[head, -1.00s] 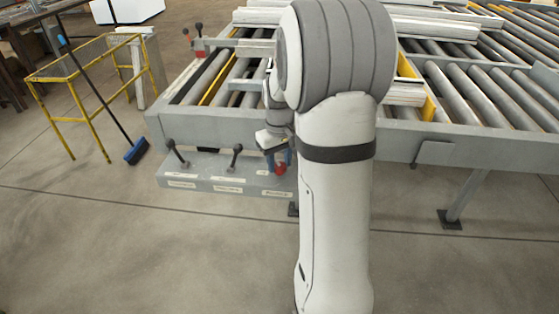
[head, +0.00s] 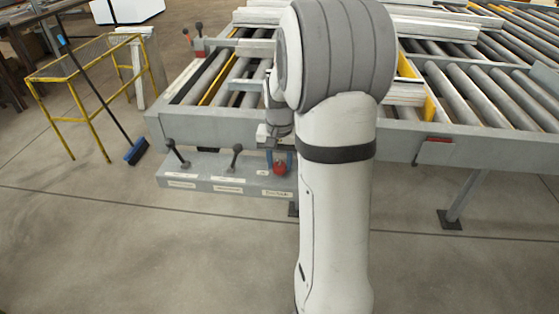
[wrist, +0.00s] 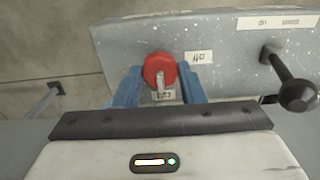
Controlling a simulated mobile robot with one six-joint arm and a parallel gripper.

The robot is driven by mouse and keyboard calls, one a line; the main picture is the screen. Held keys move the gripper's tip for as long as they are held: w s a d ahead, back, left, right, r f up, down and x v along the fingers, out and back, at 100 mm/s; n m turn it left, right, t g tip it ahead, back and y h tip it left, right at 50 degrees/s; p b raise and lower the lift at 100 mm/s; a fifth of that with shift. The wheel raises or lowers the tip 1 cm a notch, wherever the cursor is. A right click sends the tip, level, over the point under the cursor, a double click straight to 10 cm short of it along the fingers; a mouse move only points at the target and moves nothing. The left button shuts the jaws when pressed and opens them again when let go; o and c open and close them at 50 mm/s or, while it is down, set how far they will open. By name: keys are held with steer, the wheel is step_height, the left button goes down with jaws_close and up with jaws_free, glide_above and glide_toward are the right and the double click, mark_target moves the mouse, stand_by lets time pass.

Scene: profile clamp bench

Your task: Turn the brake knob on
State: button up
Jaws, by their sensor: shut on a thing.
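The red brake knob (head: 280,169) sits on the right end of the grey control panel (head: 225,188). It also shows in the wrist view (wrist: 159,68), with a pale pointer (wrist: 161,85) facing the lower small label (wrist: 163,96). Another small label (wrist: 199,57) is to the knob's right. My gripper (head: 279,158) is shut on the knob. Its blue fingers stand on both sides of the knob in the wrist view (wrist: 160,79). Their exact contact with the knob is partly hidden.
Two dark levers (head: 177,155) (head: 235,157) stand on the panel left of the knob; one shows close by in the wrist view (wrist: 295,90). The roller bench (head: 215,130) is behind. A red patch (head: 435,151) shows on its front rail. The floor in front is clear.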

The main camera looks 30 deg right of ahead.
mark_target(280, 164)
steer(key=shift+r, duration=0.1)
stand_by(0.3)
steer(key=o, duration=1)
step_height(280, 164, up, 8)
steer(key=shift+d+f, duration=0.1)
steer(key=shift+f, duration=0.05)
steer(key=s+a+n+t, duration=0.1)
steer(key=s+a+n, duration=0.1)
steer(key=s+a, duration=0.2)
steer(key=s+a+n, duration=0.2)
steer(key=s+a, duration=0.3)
steer(key=s, duration=0.3)
steer(key=s+a+n+t, duration=0.1)
steer(key=s+a+n, duration=0.1)
steer(key=s+a, duration=0.3)
steer(key=shift+s+a+n+t, duration=0.2)
steer(key=shift+s+n+t, duration=0.15)
steer(key=shift+s, duration=0.75)
